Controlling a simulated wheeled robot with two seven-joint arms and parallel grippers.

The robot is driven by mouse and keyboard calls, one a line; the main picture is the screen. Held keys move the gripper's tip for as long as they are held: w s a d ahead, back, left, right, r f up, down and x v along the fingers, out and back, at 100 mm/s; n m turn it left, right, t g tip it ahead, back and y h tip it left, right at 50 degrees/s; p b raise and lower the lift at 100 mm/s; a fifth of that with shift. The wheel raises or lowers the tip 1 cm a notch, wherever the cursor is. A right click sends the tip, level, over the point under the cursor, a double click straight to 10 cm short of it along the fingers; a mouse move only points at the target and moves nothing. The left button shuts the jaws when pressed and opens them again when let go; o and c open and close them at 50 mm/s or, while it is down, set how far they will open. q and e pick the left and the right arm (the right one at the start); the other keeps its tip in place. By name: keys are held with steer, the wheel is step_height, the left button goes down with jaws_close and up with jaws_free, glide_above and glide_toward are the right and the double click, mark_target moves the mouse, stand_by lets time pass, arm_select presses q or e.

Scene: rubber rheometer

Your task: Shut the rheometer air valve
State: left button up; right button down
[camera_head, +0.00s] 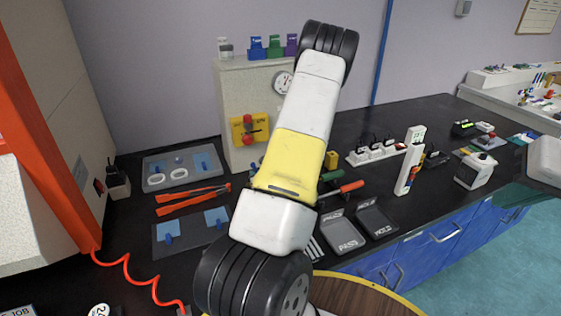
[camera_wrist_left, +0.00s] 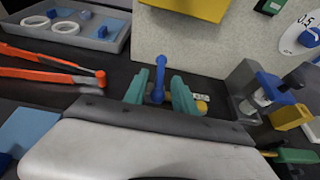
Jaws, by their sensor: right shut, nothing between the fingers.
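In the left wrist view a blue upright lever (camera_wrist_left: 159,72), apparently the air valve handle, stands on the dark bench before the pale rheometer housing (camera_wrist_left: 200,48). The teal fingers of my left gripper (camera_wrist_left: 160,90) are open, one on each side of the lever, with small gaps visible. The lever's base is hidden behind my gripper body. In the head view my left arm covers the lever and most of that gripper. The housing (camera_head: 233,95) carries a yellow panel with red knobs (camera_head: 249,128) and a round gauge (camera_head: 283,82). My right gripper (camera_head: 522,193) is shut and empty at the right edge.
Left of the lever lie orange-handled tongs (camera_head: 190,199) and a grey tray (camera_head: 150,183) with white rings. Grey PASS and HOLD trays (camera_head: 345,238) lie at the bench front. A small yellow knob (camera_wrist_left: 202,107) sits close right of the left fingers.

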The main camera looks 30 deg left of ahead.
arm_select(q)
steer(key=shift+v, duration=2.1)
